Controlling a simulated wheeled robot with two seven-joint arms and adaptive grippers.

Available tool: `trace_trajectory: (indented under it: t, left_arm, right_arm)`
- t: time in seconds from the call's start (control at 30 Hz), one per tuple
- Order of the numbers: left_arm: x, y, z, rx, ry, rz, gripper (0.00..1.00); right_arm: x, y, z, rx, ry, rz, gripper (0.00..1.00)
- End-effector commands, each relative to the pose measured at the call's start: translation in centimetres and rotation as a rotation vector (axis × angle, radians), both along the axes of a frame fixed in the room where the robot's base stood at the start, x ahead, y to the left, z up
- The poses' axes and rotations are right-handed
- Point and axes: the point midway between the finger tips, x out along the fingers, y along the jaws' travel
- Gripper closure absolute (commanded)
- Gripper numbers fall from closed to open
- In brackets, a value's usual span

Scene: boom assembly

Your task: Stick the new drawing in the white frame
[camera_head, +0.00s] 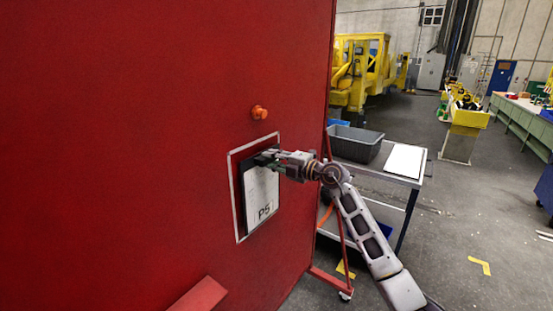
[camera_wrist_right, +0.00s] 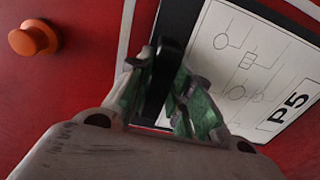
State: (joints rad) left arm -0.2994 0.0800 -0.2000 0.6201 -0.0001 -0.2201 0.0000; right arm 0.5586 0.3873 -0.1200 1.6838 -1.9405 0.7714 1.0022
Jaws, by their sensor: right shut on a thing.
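The white frame (camera_head: 236,196) is a thin white outline on the large red panel; part of its edge also shows in the right wrist view (camera_wrist_right: 125,38). The drawing (camera_head: 262,192), a white sheet with a dark border marked "P5", is inside the outline in the head view. In the right wrist view the drawing (camera_wrist_right: 235,75) shows line symbols. My right gripper (camera_head: 268,157) is shut on the drawing's dark holder at its upper edge. In the right wrist view the fingers (camera_wrist_right: 160,85) close around a black part. I cannot tell whether the drawing touches the panel. My left gripper is not in view.
An orange knob (camera_head: 259,113) sticks out of the panel above the frame. A cart (camera_head: 412,182) behind the panel's right edge carries a grey bin (camera_head: 354,146) and a white sheet (camera_head: 404,161). Open grey floor lies to the right.

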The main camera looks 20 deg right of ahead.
Motion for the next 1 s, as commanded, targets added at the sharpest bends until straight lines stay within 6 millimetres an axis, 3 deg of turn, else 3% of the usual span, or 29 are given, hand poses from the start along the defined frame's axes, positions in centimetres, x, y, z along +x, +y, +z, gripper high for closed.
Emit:
trace_trajectory:
  t: [1.0]
  left_arm:
    - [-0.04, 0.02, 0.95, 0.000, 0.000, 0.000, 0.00]
  right_arm:
    - [1.06, 0.79, 0.09, 0.001, -0.002, -0.001, 1.00]
